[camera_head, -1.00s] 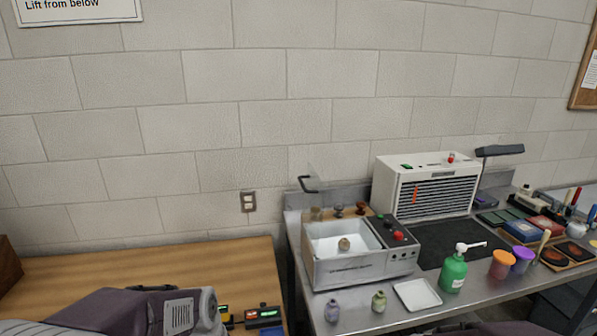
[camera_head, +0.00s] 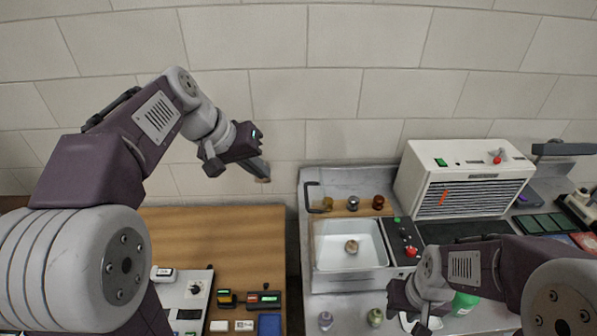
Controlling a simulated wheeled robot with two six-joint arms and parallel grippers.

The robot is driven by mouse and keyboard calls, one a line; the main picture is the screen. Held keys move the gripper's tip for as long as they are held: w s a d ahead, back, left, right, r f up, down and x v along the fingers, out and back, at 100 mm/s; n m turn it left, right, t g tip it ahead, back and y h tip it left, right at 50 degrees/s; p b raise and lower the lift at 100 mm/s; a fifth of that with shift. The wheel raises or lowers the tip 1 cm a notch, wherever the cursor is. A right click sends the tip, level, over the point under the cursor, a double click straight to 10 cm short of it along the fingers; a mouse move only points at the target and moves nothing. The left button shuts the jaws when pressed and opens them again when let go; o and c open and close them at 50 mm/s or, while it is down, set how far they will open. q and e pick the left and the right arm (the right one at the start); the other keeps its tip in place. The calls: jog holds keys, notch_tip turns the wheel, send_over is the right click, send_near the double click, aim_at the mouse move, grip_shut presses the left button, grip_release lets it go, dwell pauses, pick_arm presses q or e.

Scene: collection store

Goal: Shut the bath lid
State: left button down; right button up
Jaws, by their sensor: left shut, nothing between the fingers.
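The bath (camera_head: 350,283) is a grey metal box with a white basin, open at the top, on the steel bench. A small brown object (camera_head: 351,246) sits in the basin. The lid's dark bracket-shaped handle (camera_head: 314,197) stands up at the bath's back left. The lid panel looks clear and raised, and its edges are hard to make out. My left gripper (camera_head: 262,176) is shut and empty, raised in front of the wall to the left of the handle and apart from it. My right gripper (camera_head: 422,322) hangs low over the bench, right of the bath's front; its finger gap is unclear.
A control panel (camera_head: 405,240) with knobs forms the bath's right side. Several small knob-like pieces stand on a wooden strip (camera_head: 366,209) behind it. Two small jars (camera_head: 375,317) stand in front. A white vented unit (camera_head: 450,180) is at back right. A wooden table (camera_head: 215,230) lies left.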

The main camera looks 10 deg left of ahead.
pick_arm(q)
jog(key=d+r+p+x, duration=0.1)
jog(key=d+p+x, duration=0.1)
jog(key=x, duration=1)
jog(key=shift+d+f+p, duration=0.25)
jog(key=shift+d+p, duration=0.2)
jog(key=shift+p, duration=0.05)
jog(key=shift+a, duration=0.1)
